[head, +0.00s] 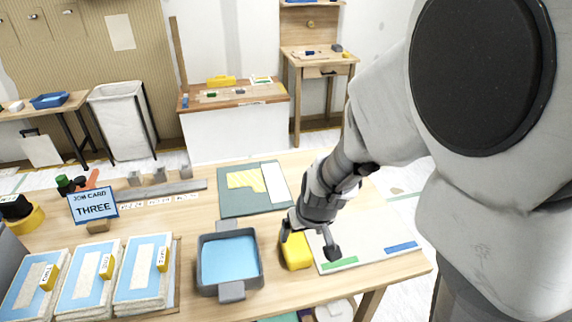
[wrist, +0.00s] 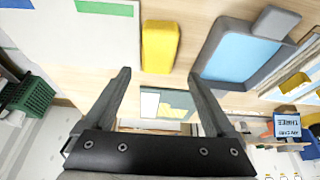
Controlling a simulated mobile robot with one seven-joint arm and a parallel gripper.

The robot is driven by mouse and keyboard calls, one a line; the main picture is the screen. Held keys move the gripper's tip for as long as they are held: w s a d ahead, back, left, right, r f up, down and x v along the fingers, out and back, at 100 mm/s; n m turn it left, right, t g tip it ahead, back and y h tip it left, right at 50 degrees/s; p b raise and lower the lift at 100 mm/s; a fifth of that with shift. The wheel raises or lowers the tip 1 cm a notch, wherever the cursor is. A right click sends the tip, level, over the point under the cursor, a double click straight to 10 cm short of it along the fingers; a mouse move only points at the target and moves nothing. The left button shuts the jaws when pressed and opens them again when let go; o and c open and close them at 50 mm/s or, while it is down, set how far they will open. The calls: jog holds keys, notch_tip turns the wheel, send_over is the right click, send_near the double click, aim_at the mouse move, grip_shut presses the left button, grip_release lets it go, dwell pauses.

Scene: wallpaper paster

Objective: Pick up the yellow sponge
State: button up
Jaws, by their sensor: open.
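The yellow sponge (head: 296,252) lies on the wooden table, between the blue-filled grey tray (head: 204,283) and a white board (head: 383,237). My gripper (head: 308,240) is above it, open and empty, its two fingers spread apart. In the wrist view, the sponge (wrist: 160,46) shows as a yellow block just beyond the open fingertips (wrist: 159,74), roughly centred between them. I cannot tell the exact height of the fingertips above the sponge. The gripper partly covers the white board in the head view.
The grey tray also shows in the wrist view (wrist: 207,67), close beside the sponge. A green mat (head: 229,207) with yellow and white sheets lies behind. Blue-and-white stacks (head: 87,276) and a job card (head: 93,205) stand at the left. The table's front edge is near.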

aim_at(296, 245)
jog(key=b+x, duration=0.7)
jog(key=x, duration=0.5)
jog(key=shift+w+d, duration=0.1)
jog(key=shift+w, duration=0.05)
jog(key=c, duration=1)
jog(key=shift+r, duration=0.15)
jog(key=shift+r+p, duration=0.35)
jog(key=shift+r, duration=0.2)
notch_tip(296, 245, up, 4)
jog(key=shift+f+p, duration=0.2)
jog(key=shift+p, duration=1.05)
jog(key=s+d+r+p, duration=0.3)
jog(key=s+d+r, duration=0.3)
jog(key=s, duration=0.3)
jog(key=shift+d, duration=0.7)
